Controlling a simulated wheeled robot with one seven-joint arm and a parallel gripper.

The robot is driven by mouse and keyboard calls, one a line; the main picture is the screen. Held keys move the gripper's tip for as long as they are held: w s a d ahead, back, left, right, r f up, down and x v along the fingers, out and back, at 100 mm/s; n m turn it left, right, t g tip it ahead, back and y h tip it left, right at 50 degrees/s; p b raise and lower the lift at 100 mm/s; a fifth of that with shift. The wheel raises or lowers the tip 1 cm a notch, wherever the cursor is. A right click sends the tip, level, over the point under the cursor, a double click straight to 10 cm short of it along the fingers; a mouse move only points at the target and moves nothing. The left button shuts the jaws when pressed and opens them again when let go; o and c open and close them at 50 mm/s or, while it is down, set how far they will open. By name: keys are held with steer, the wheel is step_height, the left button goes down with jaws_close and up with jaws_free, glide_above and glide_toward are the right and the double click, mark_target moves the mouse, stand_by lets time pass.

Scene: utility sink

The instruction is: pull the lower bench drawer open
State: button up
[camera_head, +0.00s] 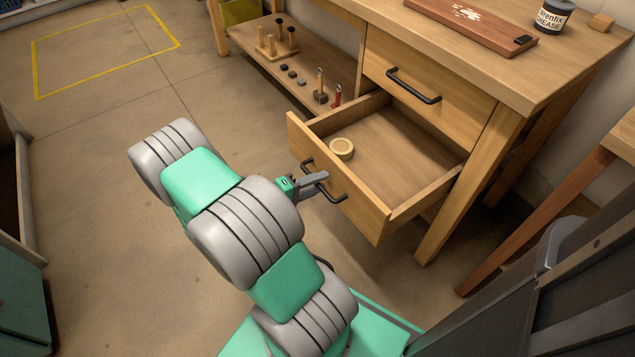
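The lower bench drawer (413,147) stands well out of the wooden bench, its inside in plain view. Its front panel (362,207) carries a dark bar handle (334,197). A round tan tin or roll (341,148) lies in the drawer near the front left corner. My gripper (322,183) is at the middle of the handle, its grey fingers overlapping the bar. From this angle I cannot tell whether the fingers are closed on the bar. The upper drawer (429,91), with its own dark handle, is shut.
A lower shelf (270,60) to the left of the drawer holds mallets, small blocks and a red-bodied tool. A grease can (553,16) and a reddish-brown board (470,22) are on the bench top. Open floor (100,110) lies to the left. A bench leg (470,190) stands right of the drawer.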

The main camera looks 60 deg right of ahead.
steer(key=p+v, duration=0.1)
steer(key=v, duration=0.7)
steer(key=shift+p, duration=0.35)
steer(key=w+a+r+t+y+p, duration=0.2)
steer(key=w+a+r+y+p, duration=0.15)
steer(key=r+p, duration=0.3)
steer(key=w+a+r+t+y+p, duration=0.1)
steer(key=w+a+r+y+p, duration=0.1)
steer(key=a+r+p, duration=0.45)
steer(key=w+a+r+t+y+p, duration=0.2)
steer(key=r+y+p, duration=0.15)
steer(key=r, duration=0.55)
steer(key=s+a+r+n+t+y+p, duration=0.1)
steer(key=a+r+n+t+y+p, duration=0.1)
steer(key=a+r+p, duration=0.3)
steer(key=s+a+r+n+t+y+p, duration=0.1)
steer(key=a+r+p, duration=0.4)
steer(key=a+r, duration=0.5)
step_height(320, 180, up, 6)
steer(key=shift+a+r+n+t+y, duration=0.1)
steer(key=shift+a+n+t+y, duration=0.35)
steer(key=shift+n+y, duration=0.55)
